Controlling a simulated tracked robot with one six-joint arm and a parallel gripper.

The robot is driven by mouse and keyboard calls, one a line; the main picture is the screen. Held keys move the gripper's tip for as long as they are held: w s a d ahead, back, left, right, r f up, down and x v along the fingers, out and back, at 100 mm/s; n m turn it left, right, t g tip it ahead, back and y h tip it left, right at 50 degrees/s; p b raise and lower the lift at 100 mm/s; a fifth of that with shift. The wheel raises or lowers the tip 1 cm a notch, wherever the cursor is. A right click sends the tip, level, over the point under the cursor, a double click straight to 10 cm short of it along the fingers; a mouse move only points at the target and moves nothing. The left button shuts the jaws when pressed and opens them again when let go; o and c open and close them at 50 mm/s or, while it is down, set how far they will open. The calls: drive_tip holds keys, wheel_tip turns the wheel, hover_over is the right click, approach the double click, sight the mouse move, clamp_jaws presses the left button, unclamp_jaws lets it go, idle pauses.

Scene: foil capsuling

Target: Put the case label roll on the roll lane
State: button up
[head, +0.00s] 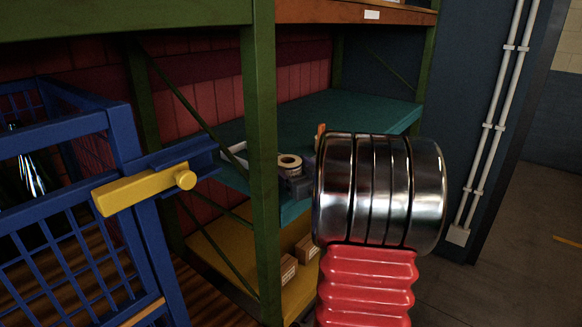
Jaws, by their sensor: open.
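A pale roll with a dark core (289,161), which looks like the case label roll, is at the front of the teal shelf (350,108). It sits at or just behind a small dark grey holder (297,186); I cannot tell whether it rests in it. The green post partly covers this spot on the left, and my arm on the right. A light-edged frame (234,156) lies left of the post; I cannot tell whether it is the roll lane. My gripper is not visible; my silver and red arm fills the right middle.
A blue cage (128,160) with a yellow latch bar (140,192) stands at the left, holding dark bottles. A green rack post (262,160) stands in front of the shelf. Small cartons (288,268) sit on the yellow lower shelf. White pipes (490,125) run up the right wall.

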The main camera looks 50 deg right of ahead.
drive_tip(key=shift+s+r, duration=0.1)
drive_tip(key=shift+s, duration=0.05)
drive_tip(key=v, duration=1.1)
drive_tip(key=shift+s+a, duration=0.2)
drive_tip(key=shift+s, duration=0.15)
idle(0.4)
